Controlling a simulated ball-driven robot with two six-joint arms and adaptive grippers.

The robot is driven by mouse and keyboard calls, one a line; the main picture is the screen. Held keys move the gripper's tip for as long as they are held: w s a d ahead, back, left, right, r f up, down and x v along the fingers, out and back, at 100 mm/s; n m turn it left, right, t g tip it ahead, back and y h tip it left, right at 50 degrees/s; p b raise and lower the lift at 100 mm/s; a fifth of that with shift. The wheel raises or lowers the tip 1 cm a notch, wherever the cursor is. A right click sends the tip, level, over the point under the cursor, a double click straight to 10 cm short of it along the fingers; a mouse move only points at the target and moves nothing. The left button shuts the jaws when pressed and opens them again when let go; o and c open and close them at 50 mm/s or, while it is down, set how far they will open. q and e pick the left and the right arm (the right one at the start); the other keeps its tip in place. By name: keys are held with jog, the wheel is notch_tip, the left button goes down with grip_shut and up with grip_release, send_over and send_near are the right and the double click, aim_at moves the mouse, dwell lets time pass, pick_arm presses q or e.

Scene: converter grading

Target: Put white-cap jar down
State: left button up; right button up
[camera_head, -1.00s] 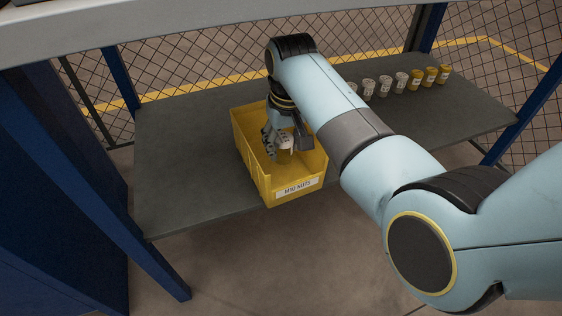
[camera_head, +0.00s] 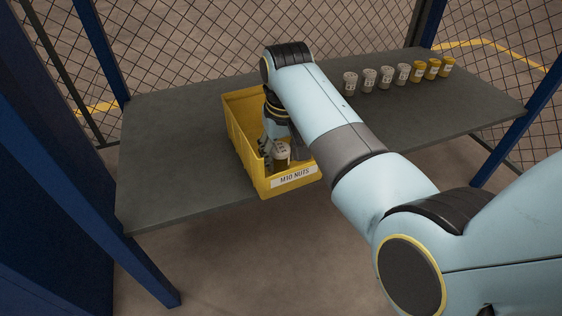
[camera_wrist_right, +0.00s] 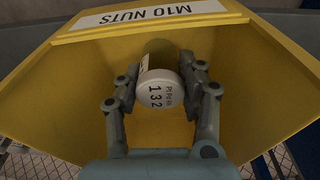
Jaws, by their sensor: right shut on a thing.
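The white-cap jar (camera_wrist_right: 160,90) shows in the right wrist view between my right gripper's fingers, its white cap marked with "132" facing the camera. My right gripper (camera_wrist_right: 162,82) is shut on the jar, with one finger on each side. In the head view the right gripper (camera_head: 272,148) reaches down into the bin. Whether the jar's base touches the bin floor cannot be told. My left gripper is not in view.
The yellow bin (camera_head: 238,133) labelled "M10 NUTS" sits at the grey table's front edge (camera_head: 170,150). The table left of the bin is clear. Wire mesh and blue posts surround it.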

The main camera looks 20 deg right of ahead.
dwell(0.3)
jog(key=shift+f, duration=0.1)
jog(key=o, duration=1.2)
jog(key=shift+f, duration=0.1)
